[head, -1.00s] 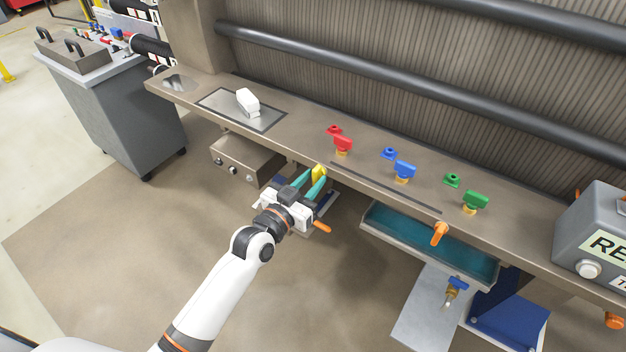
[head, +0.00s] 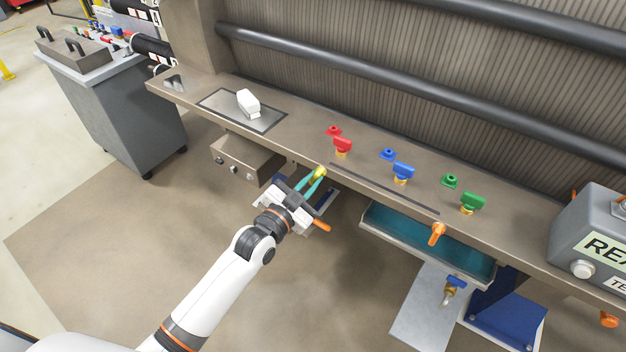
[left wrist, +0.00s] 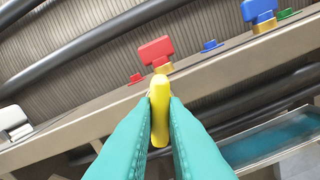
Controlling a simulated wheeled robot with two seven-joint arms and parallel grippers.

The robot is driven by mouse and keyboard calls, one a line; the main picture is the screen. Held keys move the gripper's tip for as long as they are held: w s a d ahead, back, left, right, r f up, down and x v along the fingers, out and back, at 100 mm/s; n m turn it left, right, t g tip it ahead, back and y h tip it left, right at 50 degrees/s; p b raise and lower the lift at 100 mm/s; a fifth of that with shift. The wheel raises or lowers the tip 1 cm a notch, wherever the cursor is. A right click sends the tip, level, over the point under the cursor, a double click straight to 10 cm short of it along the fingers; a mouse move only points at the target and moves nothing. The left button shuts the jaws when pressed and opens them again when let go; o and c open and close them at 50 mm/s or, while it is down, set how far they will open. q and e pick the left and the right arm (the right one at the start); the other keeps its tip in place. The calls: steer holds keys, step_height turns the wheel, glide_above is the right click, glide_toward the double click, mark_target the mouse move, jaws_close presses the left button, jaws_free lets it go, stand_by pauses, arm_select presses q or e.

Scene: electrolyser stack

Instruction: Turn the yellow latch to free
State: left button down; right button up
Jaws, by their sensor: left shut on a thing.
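The yellow latch (head: 321,172) sits at the front edge of the bench, below and left of the red valve. It also shows in the left wrist view (left wrist: 160,108), standing between the teal fingers. My left gripper (head: 312,181) is shut on the yellow latch, with one finger on each side of it. In the left wrist view the fingertips (left wrist: 160,103) reach up along its sides. The latch's mount is mostly hidden behind the fingers. My right gripper is not in view.
Red (head: 342,145), blue (head: 403,171) and green (head: 473,202) valve handles stand on the bench (head: 300,147). An orange handle (head: 438,233) hangs at the front edge above a teal-lined tray (head: 375,232). A drawer-like box (head: 243,160) sits under the bench to the left.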

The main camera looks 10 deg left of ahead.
arm_select(q)
steer(key=shift+r+m+p, duration=0.1)
steer(key=shift+m+p, duration=0.3)
steer(key=shift+m, duration=1.8)
steer(key=shift+m+p, duration=0.3)
steer(key=shift+m, duration=2)
steer(key=m, duration=0.4)
steer(key=c, duration=1.3)
jaws_free()
